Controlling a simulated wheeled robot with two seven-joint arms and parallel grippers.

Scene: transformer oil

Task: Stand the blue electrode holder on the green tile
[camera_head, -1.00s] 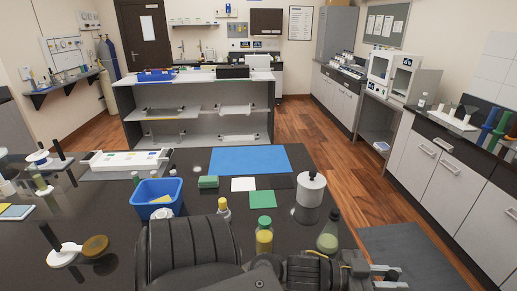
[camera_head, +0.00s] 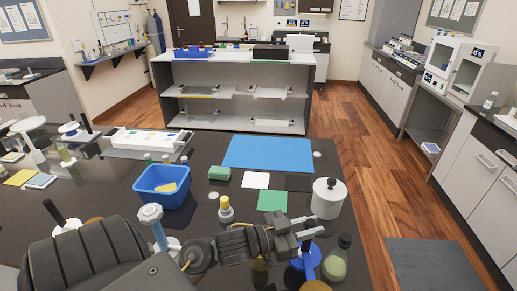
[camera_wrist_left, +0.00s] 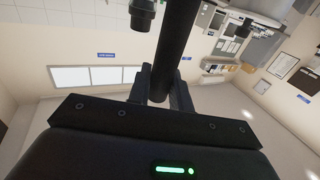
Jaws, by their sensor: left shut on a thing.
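The green tile (camera_head: 272,200) lies flat on the dark bench in front of the white tile, with nothing standing on it. My left gripper (camera_head: 308,229) is just right of and nearer than the tile. It is shut on the blue electrode holder (camera_head: 308,257), whose blue part and brown disc show below the fingers in the head view. In the left wrist view a black rod (camera_wrist_left: 179,40), seemingly its handle, runs between the fingers (camera_wrist_left: 160,88). Part of the holder is hidden by the gripper. My right gripper is not in view.
A white lidded jar (camera_head: 328,199) stands right of the tile. A bottle (camera_head: 338,258) stands right of the holder. A yellow-capped bottle (camera_head: 226,210), a blue bin (camera_head: 163,185) and a green block (camera_head: 219,174) are left. A blue mat (camera_head: 268,153) lies behind.

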